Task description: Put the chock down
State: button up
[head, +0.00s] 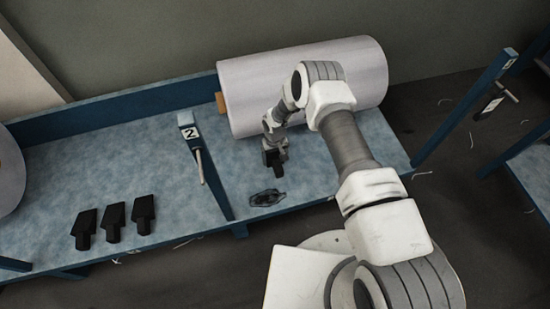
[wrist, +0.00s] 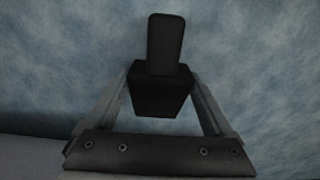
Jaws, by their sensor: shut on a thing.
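My gripper (head: 272,152) is shut on a black chock (wrist: 165,45), which is also at the gripper's end in the head view (head: 279,169). In the wrist view, the two fingers of my gripper (wrist: 163,90) hold the chock's wider block from both sides, and its narrower part points away. The chock is over the blue surface (head: 235,168), close to the large pale roll (head: 250,85). I cannot tell whether it touches the surface. Part of the chock is hidden by the gripper in the head view.
Three black chocks (head: 115,222) stand in a row at the left. A blue post marked 2 (head: 188,125) with a peg stands between them and my gripper. A small dark item (head: 267,198) lies in front of it. An orange-brown block (head: 221,104) touches the roll's left end.

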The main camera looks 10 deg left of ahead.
aim_at(275, 157)
jog(key=shift+f+b, duration=0.2)
jog(key=shift+b, duration=0.1)
jog(key=o, duration=1.5)
jog(key=shift+r, duration=0.1)
